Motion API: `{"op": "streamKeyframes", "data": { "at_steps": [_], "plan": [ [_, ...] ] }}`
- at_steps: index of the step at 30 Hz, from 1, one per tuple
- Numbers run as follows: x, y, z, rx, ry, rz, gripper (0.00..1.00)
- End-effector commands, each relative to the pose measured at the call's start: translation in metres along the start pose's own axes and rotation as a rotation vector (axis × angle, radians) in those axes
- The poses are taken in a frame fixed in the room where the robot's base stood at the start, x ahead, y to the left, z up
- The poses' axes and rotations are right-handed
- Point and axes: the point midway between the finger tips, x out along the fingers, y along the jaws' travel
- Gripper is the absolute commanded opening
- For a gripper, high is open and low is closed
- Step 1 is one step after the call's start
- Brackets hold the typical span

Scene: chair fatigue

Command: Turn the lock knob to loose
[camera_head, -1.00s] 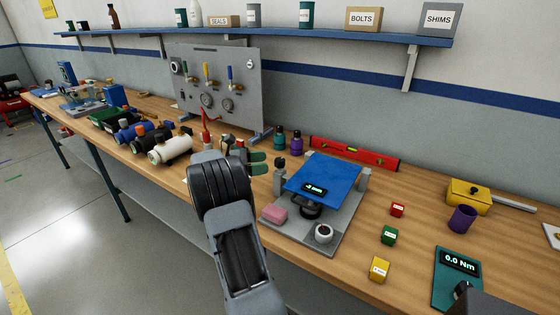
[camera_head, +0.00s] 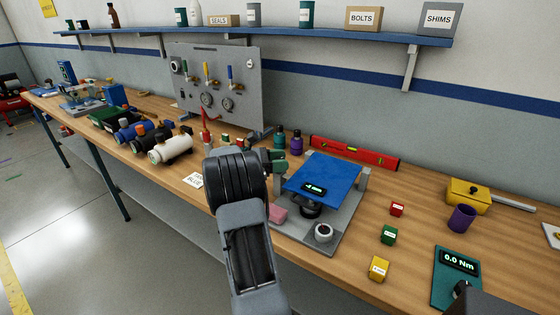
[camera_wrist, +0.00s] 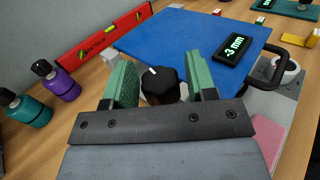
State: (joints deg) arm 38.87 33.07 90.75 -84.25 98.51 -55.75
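The black lock knob (camera_wrist: 161,84) with a white mark on its top edge sits beside the near edge of the blue plate, in the wrist view. My gripper (camera_wrist: 162,82) has its two green fingers on either side of the knob, with a small gap showing at each side, so it is open around it. In the head view my gripper (camera_head: 278,163) is at the left edge of the plate fixture, and the arm and fingers hide the knob there. The blue plate (camera_head: 324,172) carries a display (camera_wrist: 234,46) reading -3 mm.
A red level (camera_head: 355,153) lies behind the plate. Teal (camera_wrist: 22,108) and purple (camera_wrist: 58,82) bottles stand left of the knob in the wrist view.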

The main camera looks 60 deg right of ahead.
Motion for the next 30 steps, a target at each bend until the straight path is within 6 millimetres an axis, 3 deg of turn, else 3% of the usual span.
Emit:
{"op": "streamKeyframes", "data": {
  "at_steps": [12,24,30],
  "plan": [
    [-0.0002,0.0,0.0,0.0,0.0,0.0,0.14],
    [0.0003,-0.0003,0.0013,0.0,-0.001,0.252,0.14],
    [-0.0001,0.0004,-0.0001,-0.001,0.0,0.279,0.14]
  ]
}}
